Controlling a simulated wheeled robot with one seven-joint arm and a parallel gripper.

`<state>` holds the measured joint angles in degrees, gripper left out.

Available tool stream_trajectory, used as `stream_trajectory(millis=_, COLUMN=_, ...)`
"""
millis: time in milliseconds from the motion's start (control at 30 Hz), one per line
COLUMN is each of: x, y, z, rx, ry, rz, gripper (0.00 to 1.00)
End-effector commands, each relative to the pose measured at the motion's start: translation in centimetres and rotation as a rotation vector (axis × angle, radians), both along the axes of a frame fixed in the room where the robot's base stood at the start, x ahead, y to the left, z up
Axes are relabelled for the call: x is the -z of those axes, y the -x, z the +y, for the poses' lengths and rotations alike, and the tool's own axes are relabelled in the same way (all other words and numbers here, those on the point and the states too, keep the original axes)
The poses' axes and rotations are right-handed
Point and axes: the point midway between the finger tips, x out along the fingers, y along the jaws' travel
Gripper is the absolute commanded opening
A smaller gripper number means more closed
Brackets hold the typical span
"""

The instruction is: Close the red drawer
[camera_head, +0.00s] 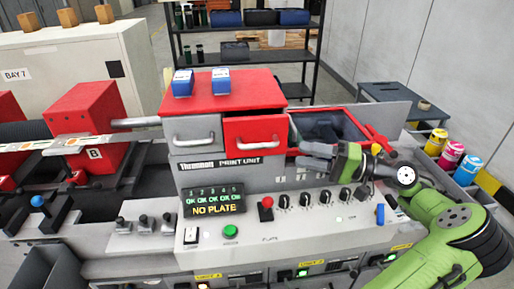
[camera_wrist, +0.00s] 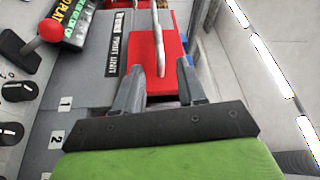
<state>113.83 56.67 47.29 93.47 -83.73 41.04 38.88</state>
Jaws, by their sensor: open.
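The red drawer (camera_head: 255,132) is in the upper right of the grey print unit, with a metal bar handle on its front. Its front appears to stand out a little from the housing, with a dark gap along its top. In the wrist view the red drawer (camera_wrist: 144,50) and its handle (camera_wrist: 159,40) lie ahead of the fingers. My gripper (camera_head: 306,155) is open and empty, just right of and slightly below the drawer front. In the wrist view my gripper (camera_wrist: 163,88) has its fingers spread either side of red surface; I cannot tell whether they touch it.
A grey drawer (camera_head: 195,134) sits left of the red one. Two blue-and-white boxes (camera_head: 221,80) stand on the red top. Below are a red-knobbed lever (camera_head: 266,203) and several black knobs. An open red-rimmed bay (camera_head: 330,126) lies right. Coloured bottles (camera_head: 451,154) stand far right.

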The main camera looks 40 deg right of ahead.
Motion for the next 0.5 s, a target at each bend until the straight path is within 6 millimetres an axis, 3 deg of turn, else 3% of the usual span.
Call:
stream_trajectory(millis=300, x=-0.4, y=-6.7, z=4.6, rx=-0.005, ry=0.001, rz=0.001, gripper=0.40)
stream_trajectory(millis=500, x=-0.7, y=-9.1, z=6.1, rx=-0.002, ry=0.000, rz=0.002, gripper=0.40)
